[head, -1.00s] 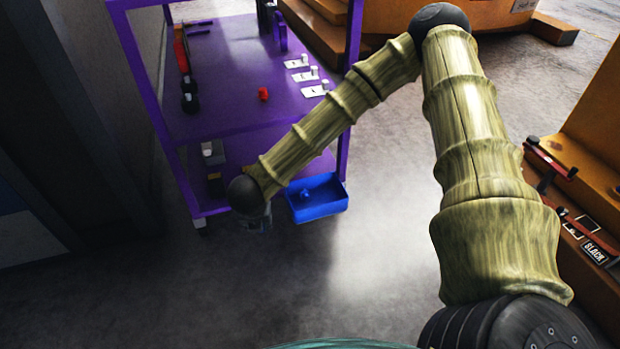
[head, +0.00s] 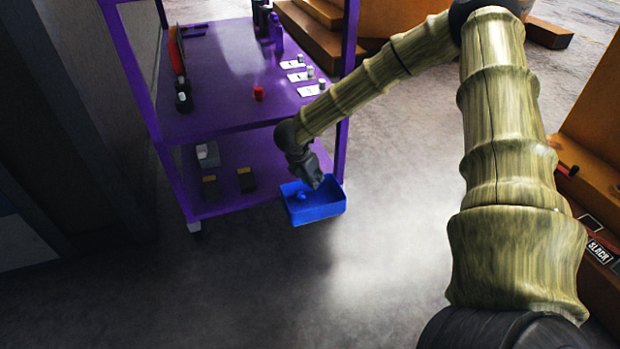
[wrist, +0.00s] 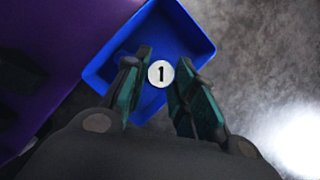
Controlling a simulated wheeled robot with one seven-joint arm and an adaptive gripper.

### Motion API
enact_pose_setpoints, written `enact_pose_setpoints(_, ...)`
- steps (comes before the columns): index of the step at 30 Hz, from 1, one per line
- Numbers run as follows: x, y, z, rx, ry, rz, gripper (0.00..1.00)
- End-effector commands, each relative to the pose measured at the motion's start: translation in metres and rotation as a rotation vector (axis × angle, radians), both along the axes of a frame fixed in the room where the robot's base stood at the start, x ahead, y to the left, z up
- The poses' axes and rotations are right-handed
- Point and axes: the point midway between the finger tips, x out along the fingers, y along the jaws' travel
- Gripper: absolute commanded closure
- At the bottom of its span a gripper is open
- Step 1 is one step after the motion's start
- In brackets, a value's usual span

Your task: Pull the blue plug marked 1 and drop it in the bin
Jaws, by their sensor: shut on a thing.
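My gripper (wrist: 159,85) is shut on the plug marked 1 (wrist: 161,73). The plug's round white face with a black 1 shows between the fingertips in the wrist view; its blue sides are hidden. The blue bin (head: 318,212) hangs at the right front side of the purple cart, by its lower shelf. In the wrist view the bin (wrist: 97,75) lies below and beyond the fingers. In the head view my gripper (head: 314,181) is above the bin. A small blue thing (head: 302,195) shows inside the bin.
The purple cart (head: 240,127) has a red knob (head: 258,93) and several white tags with pegs on top. Dark boxes (head: 246,179) sit on its lower shelf. Orange blocks (head: 590,120) stand at the right. The floor right of the bin is clear.

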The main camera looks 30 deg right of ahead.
Motion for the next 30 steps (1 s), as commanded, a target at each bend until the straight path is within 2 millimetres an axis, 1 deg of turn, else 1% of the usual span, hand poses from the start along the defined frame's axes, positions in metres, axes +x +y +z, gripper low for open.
enact_pose_setpoints(1,0.0,0.0,-0.008,0.0,0.0,0.001,0.9)
enact_pose_setpoints(13,0.0,0.001,-0.046,0.0,0.0,0.002,0.9)
enact_pose_setpoints(18,0.0,0.001,-0.052,0.0,0.0,0.002,0.9)
enact_pose_setpoints(26,0.0,0.0,-0.051,0.0,0.0,0.002,0.9)
enact_pose_setpoints(27,0.0,0.0,-0.051,0.0,0.0,0.002,0.68)
enact_pose_setpoints(29,0.0,0.0,-0.051,0.0,0.0,0.002,0.57)
enact_pose_setpoints(30,0.0,0.0,-0.051,0.0,0.0,0.002,0.5)
